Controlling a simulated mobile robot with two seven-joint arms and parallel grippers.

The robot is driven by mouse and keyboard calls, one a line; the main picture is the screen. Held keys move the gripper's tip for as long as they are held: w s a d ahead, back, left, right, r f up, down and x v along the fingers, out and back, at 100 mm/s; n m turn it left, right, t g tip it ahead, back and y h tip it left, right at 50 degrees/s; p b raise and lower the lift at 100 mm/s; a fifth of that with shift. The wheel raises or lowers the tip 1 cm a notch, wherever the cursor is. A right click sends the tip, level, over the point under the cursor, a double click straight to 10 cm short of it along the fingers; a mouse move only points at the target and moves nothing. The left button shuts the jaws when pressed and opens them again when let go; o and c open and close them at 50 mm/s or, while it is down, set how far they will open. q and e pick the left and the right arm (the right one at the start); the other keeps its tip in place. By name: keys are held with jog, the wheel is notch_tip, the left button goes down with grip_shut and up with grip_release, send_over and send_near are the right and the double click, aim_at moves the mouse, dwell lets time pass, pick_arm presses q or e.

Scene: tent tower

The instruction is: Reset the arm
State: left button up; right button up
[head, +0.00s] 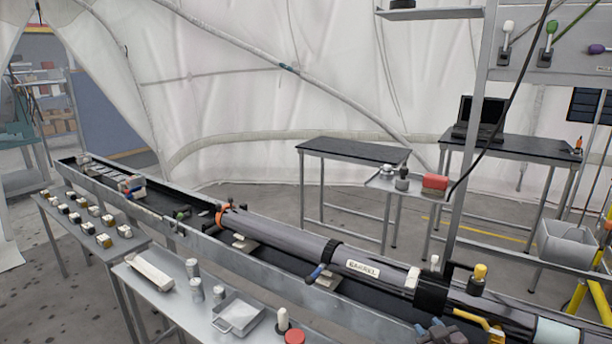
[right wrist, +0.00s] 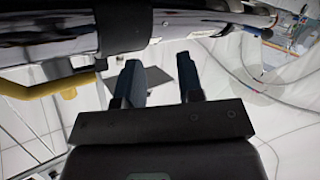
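My right gripper (head: 437,328) shows at the bottom edge of the head view, just in front of the long dark tube assembly. In the right wrist view its two dark blue fingers (right wrist: 158,64) stand apart with nothing held between them. The tube's underside (right wrist: 60,45) crosses the top of that view, beyond the fingertips. I cannot tell how near the fingers are to it. My left gripper is not in the head view.
The long tube labelled BARREL (head: 330,262) lies in a metal trough (head: 100,190). A yellow handle (head: 482,320) sticks out close to my right gripper. A side table (head: 165,312) with cans and a tray stands in front. Black-topped tables (head: 350,150) stand behind.

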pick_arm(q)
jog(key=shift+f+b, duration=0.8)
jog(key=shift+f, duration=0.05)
pick_arm(e)
jog(key=s+f+m+g, duration=0.1)
jog(key=s+f, duration=0.3)
jog(key=s, duration=0.6)
jog(key=s+f+m+g, duration=0.1)
jog(key=s+f, duration=0.3)
jog(key=s, duration=0.6)
jog(key=s+a+f+m+g+h, duration=0.1)
jog(key=s+f, duration=0.3)
jog(key=s, duration=0.6)
jog(key=shift+f, duration=0.15)
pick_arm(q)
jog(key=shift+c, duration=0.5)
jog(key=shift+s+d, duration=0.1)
pick_arm(e)
jog(key=shift+s+d, duration=0.1)
